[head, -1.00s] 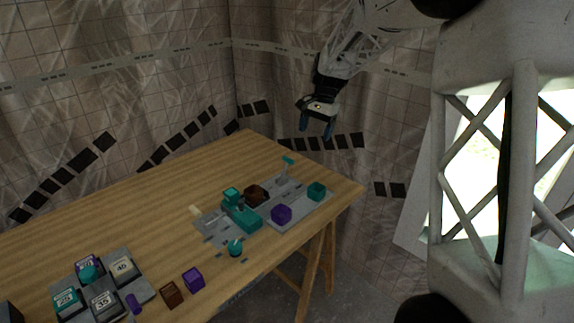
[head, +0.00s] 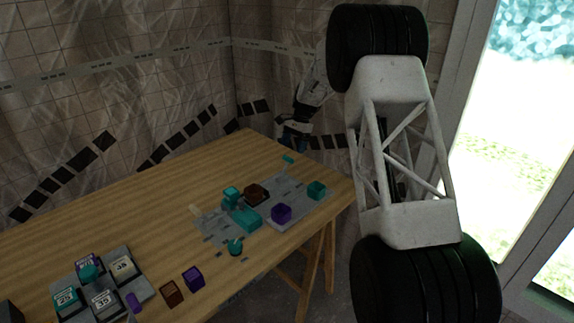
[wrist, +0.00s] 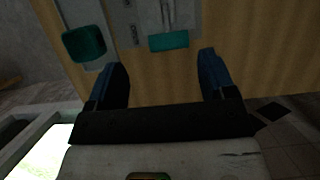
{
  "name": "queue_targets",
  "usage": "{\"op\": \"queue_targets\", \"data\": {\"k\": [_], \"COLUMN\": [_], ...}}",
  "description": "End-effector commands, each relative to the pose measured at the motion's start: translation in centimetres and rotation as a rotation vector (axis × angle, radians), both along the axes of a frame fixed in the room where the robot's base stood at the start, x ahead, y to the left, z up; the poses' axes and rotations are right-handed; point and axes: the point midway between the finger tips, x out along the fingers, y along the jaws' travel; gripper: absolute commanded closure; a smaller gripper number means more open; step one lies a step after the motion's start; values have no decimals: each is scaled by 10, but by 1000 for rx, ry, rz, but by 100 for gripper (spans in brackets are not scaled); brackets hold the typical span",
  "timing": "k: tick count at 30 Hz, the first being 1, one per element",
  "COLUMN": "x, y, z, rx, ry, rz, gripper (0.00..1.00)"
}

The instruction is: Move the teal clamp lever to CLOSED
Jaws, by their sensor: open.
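The teal clamp lever's handle (head: 288,159) is a small bar at the far right end of a grey panel. In the wrist view the teal handle (wrist: 168,41) lies ahead of my fingertips, roughly centred between them, at the end of a pale stem. My gripper (head: 293,141) is just beyond and above the handle in the head view. Its two blue fingers are spread in the wrist view (wrist: 163,62), with nothing visible between them. Small panel lettering (wrist: 134,35) is beside the lever, too unclear to read surely.
Numbered tiles (head: 104,303) lie front left. Bare wooden tabletop (head: 140,210) extends left.

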Motion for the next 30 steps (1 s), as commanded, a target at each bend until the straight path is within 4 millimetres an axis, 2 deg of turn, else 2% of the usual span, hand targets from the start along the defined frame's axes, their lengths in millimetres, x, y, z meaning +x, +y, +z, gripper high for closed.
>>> {"op": "queue_targets", "data": {"k": [6, 20, 30], "x": [10, 9, 1], "y": [4, 5, 12], "z": [-13, -16, -41], "rx": [1, 2, 2], "ry": [14, 15, 15], "rz": [-14, -15, -13], "gripper": [23, 23, 23]}}
